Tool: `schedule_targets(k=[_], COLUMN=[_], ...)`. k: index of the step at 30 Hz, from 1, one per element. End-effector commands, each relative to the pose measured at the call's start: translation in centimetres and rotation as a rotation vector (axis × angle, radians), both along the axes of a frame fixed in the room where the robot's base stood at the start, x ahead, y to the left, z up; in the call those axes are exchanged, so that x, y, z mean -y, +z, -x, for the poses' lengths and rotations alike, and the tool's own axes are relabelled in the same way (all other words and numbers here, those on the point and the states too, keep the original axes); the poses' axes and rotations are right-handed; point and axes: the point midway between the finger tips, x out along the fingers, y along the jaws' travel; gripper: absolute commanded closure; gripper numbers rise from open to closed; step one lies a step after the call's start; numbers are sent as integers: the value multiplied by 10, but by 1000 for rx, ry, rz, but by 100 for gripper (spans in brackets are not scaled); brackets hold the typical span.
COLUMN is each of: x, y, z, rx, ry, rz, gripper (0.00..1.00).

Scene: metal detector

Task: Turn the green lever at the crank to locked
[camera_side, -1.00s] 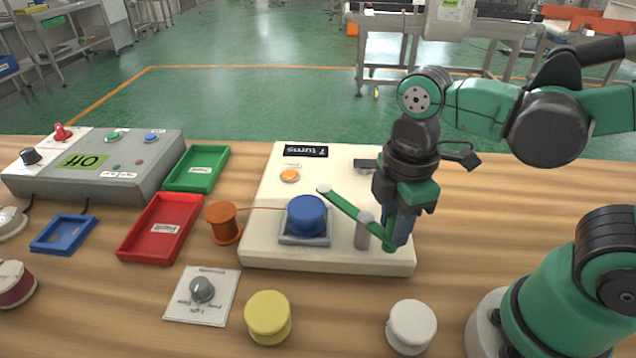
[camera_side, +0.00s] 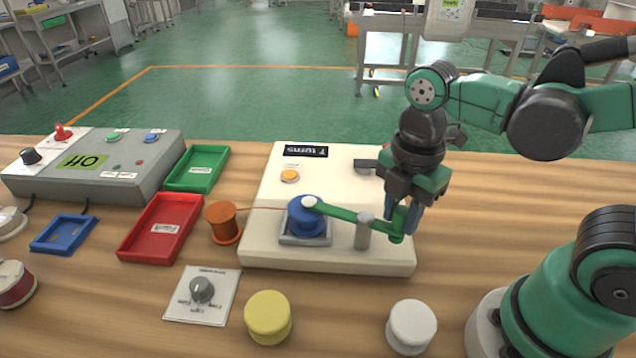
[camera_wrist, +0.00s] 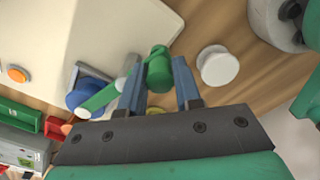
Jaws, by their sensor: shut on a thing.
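The green lever (camera_side: 342,214) is mounted on a grey post (camera_side: 362,233) on the cream winder base (camera_side: 266,245). Its white tip lies over the blue spool (camera_side: 301,226), which sits in a grey square holder. My gripper (camera_side: 402,222) is shut on the upright green handle at the lever's right end. In the wrist view the handle (camera_wrist: 159,68) stands between the two blue fingers (camera_wrist: 158,88), and the lever arm (camera_wrist: 98,99) runs off to the lower left over the blue spool (camera_wrist: 84,93).
An orange spool (camera_side: 223,222) stands left of the base, with a thin wire to the blue spool. Yellow (camera_side: 268,314) and white (camera_side: 411,322) spools stand in front. A dial plate (camera_side: 201,294) and red (camera_side: 160,230) and green (camera_side: 198,167) trays are to the left.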

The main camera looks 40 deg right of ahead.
Motion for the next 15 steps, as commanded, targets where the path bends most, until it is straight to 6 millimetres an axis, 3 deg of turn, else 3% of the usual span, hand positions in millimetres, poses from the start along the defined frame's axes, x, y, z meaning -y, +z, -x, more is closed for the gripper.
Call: schedule_targets(k=[7,8,10,11,15], x=[0,0,0,0,0], y=[0,0,0,0,0], z=[0,0,0,0,0], rx=[3,3,3,3,2], ry=[0,0,0,-1,-1], rz=[2,2,2,2,1], gripper=[100,66,46,40,40])
